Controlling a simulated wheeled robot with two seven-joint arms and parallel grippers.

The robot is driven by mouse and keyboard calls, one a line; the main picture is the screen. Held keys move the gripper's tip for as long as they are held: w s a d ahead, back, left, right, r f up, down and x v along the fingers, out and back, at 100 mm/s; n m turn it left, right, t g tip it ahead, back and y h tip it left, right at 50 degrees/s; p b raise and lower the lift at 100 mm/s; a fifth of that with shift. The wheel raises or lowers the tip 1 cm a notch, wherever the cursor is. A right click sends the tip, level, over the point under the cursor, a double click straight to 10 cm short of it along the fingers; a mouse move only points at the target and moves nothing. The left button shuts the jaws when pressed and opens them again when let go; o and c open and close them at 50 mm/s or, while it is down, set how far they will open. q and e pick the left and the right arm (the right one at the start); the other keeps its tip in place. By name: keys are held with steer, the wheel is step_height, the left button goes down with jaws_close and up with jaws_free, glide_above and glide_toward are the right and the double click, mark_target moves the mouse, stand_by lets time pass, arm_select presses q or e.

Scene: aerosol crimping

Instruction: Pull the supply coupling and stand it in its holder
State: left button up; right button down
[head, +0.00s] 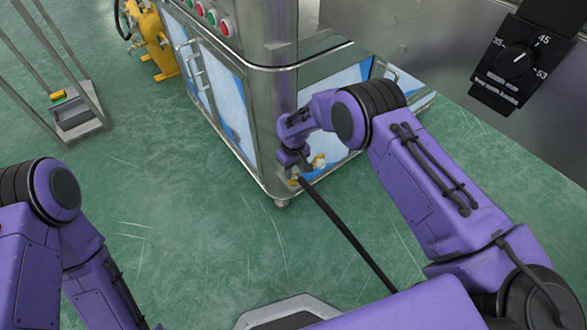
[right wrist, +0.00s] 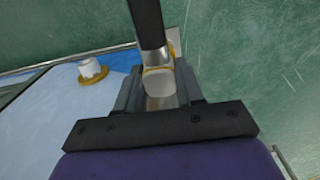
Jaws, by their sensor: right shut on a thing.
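The supply coupling is a pale metal piece with a yellow ring (right wrist: 158,78), held between the jaws of my right gripper in the right wrist view. A black hose (head: 345,232) runs from it toward the bottom of the head view. My right gripper (head: 294,168) is shut on the coupling, low beside the machine cabinet's corner. A white stub with a yellow collar (right wrist: 91,70) sits on the blue-and-white panel, apart from the coupling. I cannot tell whether the coupling is still joined to anything. I cannot make out its holder. My left gripper is out of view.
The steel cabinet (head: 224,95) stands close beside my right gripper. A dial panel (head: 517,62) is at upper right. A yellow device (head: 153,40) and a metal frame with a grey tray (head: 78,118) stand at upper left. Green floor (head: 190,210) is clear in front.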

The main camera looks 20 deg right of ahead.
stand_by(0.3)
steer(key=c, duration=0.6)
jaws_free()
step_height(320, 180, up, 10)
steer(key=p, duration=0.2)
steer(key=shift+r+p, duration=0.2)
steer(key=shift+p, duration=0.15)
